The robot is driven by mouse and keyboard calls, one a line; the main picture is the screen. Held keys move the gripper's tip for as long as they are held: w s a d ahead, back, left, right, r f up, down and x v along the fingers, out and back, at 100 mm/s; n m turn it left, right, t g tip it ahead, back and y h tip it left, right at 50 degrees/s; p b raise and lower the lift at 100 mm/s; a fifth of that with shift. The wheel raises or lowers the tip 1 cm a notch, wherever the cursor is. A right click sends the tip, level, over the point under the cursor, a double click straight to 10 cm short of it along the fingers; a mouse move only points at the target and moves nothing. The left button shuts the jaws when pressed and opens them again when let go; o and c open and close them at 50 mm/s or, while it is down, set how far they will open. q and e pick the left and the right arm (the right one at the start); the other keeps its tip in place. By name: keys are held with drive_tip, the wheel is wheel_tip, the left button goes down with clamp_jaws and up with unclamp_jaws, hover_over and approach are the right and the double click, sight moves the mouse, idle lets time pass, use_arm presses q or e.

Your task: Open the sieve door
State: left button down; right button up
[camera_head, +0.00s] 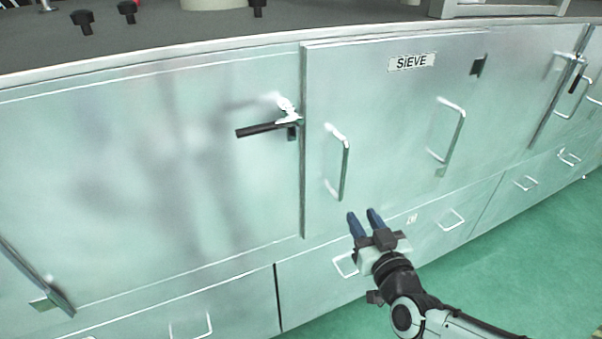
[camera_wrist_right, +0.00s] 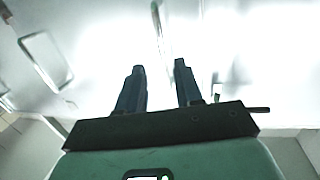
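A black-handled latch (camera_head: 265,129) lies across the door's left edge, nearly level. My right gripper (camera_head: 364,216) is open and empty, below the left handle and apart from it. In the right wrist view the open fingers (camera_wrist_right: 160,78) point at the panel, with a handle (camera_wrist_right: 160,35) beyond the gap between them. My left gripper is out of view.
Drawers with small handles (camera_head: 451,220) run along below the door. Another latch (camera_head: 575,76) is on the far right. Black knobs (camera_head: 83,20) stand on the dark worktop (camera_head: 330,20). Green floor (camera_head: 510,265) is clear at lower right.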

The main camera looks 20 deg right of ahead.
sight(344, 176)
drive_tip(key=shift+t, duration=0.3)
drive_tip(key=w, duration=0.4)
drive_tip(key=w+d+r, duration=0.1)
drive_tip(key=w, duration=0.3)
drive_tip(key=w+r+p, duration=0.1)
drive_tip(key=w, duration=0.4)
drive_tip(key=shift+w+d+r, duration=0.1)
drive_tip(key=shift+d, duration=0.05)
clamp_jaws()
